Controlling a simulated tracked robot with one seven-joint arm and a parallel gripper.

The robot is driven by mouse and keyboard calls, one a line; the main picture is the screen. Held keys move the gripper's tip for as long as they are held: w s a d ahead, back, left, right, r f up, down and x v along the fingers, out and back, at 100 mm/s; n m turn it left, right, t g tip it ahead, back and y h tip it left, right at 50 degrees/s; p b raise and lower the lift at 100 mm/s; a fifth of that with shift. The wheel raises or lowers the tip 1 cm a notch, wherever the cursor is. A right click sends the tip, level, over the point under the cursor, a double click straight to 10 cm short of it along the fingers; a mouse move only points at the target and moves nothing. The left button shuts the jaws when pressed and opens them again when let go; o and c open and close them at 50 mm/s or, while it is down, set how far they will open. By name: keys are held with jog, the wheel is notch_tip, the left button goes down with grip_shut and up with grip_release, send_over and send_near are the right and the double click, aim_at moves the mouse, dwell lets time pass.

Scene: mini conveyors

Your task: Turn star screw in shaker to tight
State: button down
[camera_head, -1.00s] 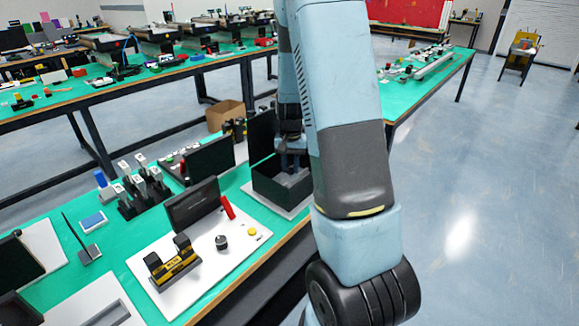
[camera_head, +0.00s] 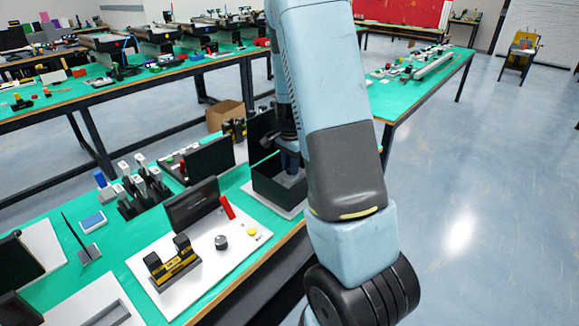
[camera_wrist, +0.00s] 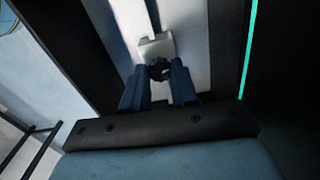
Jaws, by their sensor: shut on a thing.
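The shaker looks to be the dark open-topped box (camera_head: 268,188) with a raised lid, on a white plate at the bench's front edge. My gripper (camera_head: 289,160) reaches down into it, partly hidden by my arm. In the wrist view, my gripper's two blue fingers (camera_wrist: 159,82) stand on either side of a small dark star screw (camera_wrist: 159,68) and are shut on it. The screw sits against a pale block (camera_wrist: 156,47) on a light rail. The finger contact is in shadow, and I cannot tell how tight the screw is.
Left of the box is a white board with a black-and-yellow part (camera_head: 173,264), a dark knob (camera_head: 221,242), a yellow button (camera_head: 251,231) and a red handle (camera_head: 227,207). The raised lid stands close behind my gripper. Open floor lies to the right.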

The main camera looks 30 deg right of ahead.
dwell(0.5)
jog(key=c, duration=0.9)
grip_release()
jog(key=shift+o, duration=0.2)
jog(key=shift+r, duration=0.1)
notch_tip(320, 180, up, 14)
jog(key=shift+f, duration=0.2)
